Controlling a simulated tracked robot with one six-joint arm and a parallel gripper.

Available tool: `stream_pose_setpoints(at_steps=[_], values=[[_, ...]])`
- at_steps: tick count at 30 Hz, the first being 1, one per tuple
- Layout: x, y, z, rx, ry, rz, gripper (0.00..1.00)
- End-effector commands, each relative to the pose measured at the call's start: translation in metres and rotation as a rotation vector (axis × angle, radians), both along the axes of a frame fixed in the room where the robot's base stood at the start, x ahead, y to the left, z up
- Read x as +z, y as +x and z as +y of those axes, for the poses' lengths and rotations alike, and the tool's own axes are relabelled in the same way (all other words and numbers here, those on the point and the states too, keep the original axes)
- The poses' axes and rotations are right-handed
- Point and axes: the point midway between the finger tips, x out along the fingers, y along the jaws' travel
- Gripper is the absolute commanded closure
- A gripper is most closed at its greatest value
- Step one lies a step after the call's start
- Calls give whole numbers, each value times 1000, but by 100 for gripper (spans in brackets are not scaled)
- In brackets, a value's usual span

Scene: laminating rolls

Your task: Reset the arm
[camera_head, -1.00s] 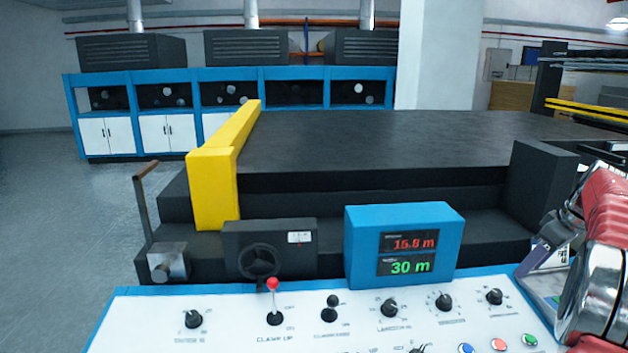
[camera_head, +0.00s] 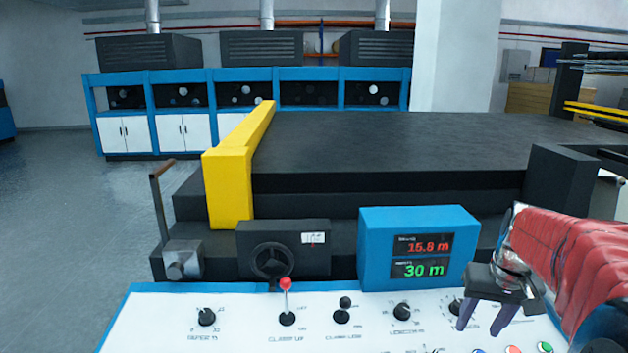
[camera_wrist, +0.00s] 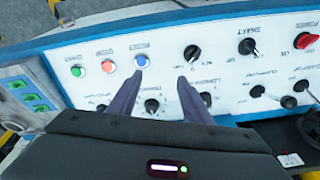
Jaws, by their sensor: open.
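My gripper (camera_head: 482,318) hangs over the right part of the white control panel (camera_head: 150,325) in the head view, on the end of my red-sleeved arm. Its two dark fingers are apart with nothing between them. In the wrist view the gripper (camera_wrist: 158,80) is also open, its fingers spread over the panel. A blue button (camera_wrist: 142,61) lies just ahead of the left finger. A black key switch (camera_wrist: 192,52) lies ahead of the right finger. I cannot tell whether the fingers touch the panel.
A blue display box (camera_head: 375,250) reading 15.8 m and 30 m stands behind the panel. A red-knobbed lever (camera_head: 286,285) rises from the panel, with a handwheel (camera_head: 272,261) behind it. A yellow bar (camera_head: 228,188) borders the dark machine bed (camera_head: 400,140). Open floor (camera_head: 70,220) lies at left.

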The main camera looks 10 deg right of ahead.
Motion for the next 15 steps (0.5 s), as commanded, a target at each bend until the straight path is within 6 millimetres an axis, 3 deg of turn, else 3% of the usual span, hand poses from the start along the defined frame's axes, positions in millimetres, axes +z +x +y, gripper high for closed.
stream_pose_setpoints(at_steps=[3,15], values=[[1,-12,35,-1,-13,-10,55],[-5,-61,132,47,-52,-60,55]])
